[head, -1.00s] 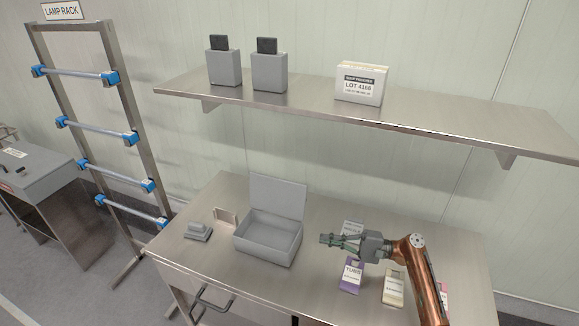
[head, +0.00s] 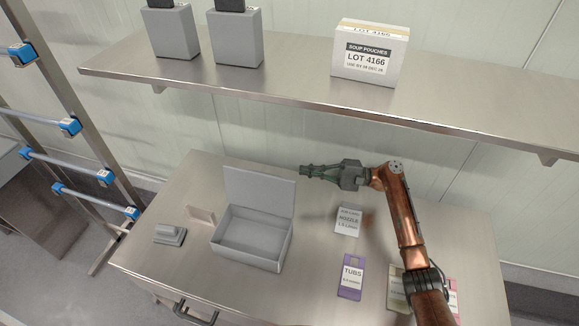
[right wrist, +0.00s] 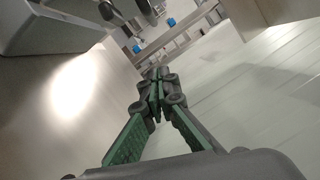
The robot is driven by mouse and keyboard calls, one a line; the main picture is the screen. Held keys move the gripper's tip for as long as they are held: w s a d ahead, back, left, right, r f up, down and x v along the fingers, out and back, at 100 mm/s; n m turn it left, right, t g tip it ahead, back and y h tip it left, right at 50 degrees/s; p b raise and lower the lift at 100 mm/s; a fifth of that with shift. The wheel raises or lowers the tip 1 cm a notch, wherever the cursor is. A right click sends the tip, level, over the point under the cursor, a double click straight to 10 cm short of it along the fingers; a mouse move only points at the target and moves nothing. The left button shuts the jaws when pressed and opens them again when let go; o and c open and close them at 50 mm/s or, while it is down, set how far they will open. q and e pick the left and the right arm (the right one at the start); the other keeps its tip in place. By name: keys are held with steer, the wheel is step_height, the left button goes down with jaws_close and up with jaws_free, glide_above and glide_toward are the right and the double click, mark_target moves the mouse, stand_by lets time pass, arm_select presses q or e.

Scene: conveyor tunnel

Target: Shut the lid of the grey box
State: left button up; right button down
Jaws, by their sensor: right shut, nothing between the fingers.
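The grey box (head: 250,254) stands on the steel table in the head view. Its lid (head: 260,194) is up, hinged at the back edge and leaning slightly back. The inside looks empty. My right gripper (head: 305,171) is shut and empty. It is above the table's back part, right of the raised lid and near its top edge, with its fingers pointing left. In the right wrist view the closed fingertips (right wrist: 158,76) show in the middle. My left gripper is not in view.
A grey block (head: 170,235) and a small tan holder (head: 201,216) stand left of the box. A shelf (head: 300,95) with a soup pouches carton (head: 369,54) and two grey containers hangs above.

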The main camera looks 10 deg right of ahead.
steer(key=s+a+r+p, duration=0.2)
steer(key=a, duration=0.8)
steer(key=shift+a+r, duration=0.2)
steer(key=shift+a, duration=0.2)
steer(key=shift+s+r, duration=0.1)
steer(key=shift+s, duration=0.05)
